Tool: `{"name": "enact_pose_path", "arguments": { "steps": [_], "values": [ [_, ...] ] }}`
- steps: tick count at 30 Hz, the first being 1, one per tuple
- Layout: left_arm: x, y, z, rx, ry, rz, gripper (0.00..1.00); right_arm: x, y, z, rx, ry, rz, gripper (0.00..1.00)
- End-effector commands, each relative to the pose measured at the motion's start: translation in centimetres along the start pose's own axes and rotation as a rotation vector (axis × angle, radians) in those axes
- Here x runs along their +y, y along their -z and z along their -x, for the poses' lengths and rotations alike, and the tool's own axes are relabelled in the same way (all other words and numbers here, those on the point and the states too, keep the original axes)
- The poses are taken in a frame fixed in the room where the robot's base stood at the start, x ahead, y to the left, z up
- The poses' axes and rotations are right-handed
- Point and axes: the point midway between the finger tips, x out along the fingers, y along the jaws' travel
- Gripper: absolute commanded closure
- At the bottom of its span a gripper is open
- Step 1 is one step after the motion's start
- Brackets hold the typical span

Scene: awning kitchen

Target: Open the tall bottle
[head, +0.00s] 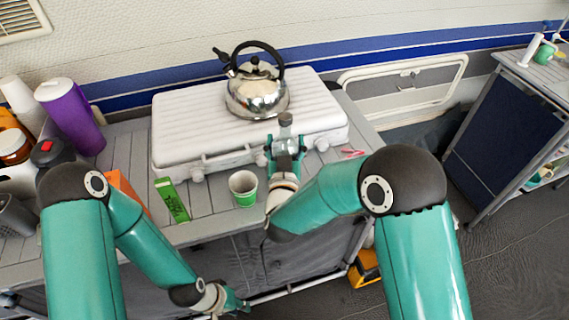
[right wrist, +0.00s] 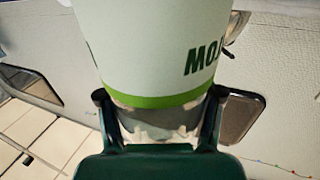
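A bottle with a greyish top (head: 285,120) stands upright at my right gripper (head: 285,150), in front of the white case. In the right wrist view, the fingers of my right gripper (right wrist: 160,118) press in from both sides on a clear, glassy lower part. Above it shows a white surface with a green band and the letters "MO" (right wrist: 165,45), which looks like the bottle's label. The bottle's middle and base are hidden in the head view. My left gripper (head: 228,300) hangs low in front of the table edge, away from the bottle; its finger opening is unclear.
A kettle (head: 258,90) stands on the white case (head: 180,125). A white and green cup (head: 243,190) and a green box (head: 172,200) stand near the front edge. A purple tumbler (head: 72,120) and other containers crowd the left. A pink item (head: 352,153) lies right.

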Motion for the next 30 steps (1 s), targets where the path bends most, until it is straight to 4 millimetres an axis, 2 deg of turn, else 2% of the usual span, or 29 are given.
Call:
{"name": "enact_pose_path", "arguments": {
  "steps": [1, 6, 7, 20, 26, 30],
  "values": [
    [0.0, 0.0, 0.0, 0.0, 0.0, 0.0, 0.72, 0.0, 0.0, 0.0, -0.001, 0.0, 0.0, 0.69],
    [0.0, 0.0, 0.0, 0.0, 0.0, 0.0, 0.72, 0.1, 0.0, 0.0, -0.001, -0.001, 0.0, 0.98],
    [0.0, 0.0, 0.0, 0.0, 0.0, 0.0, 0.72, 0.1, 0.0, 0.0, 0.0, -0.001, 0.0, 1.0],
    [0.0, 0.0, -0.1, 0.0, 0.0, 0.0, 0.72, 0.1, 0.9, 0.0, 0.003, -0.002, -0.001, 1.0],
    [-0.1, 0.0, -0.4, 0.0, 0.0, 0.0, 0.72, 0.1, 3.6, 0.0, 0.007, -0.002, -0.004, 1.0],
    [-0.3, 0.0, -0.7, 0.0, 0.0, 0.0, 0.72, 0.1, 7.4, 0.0, 0.01, -0.002, -0.006, 1.0]
  ]
}}
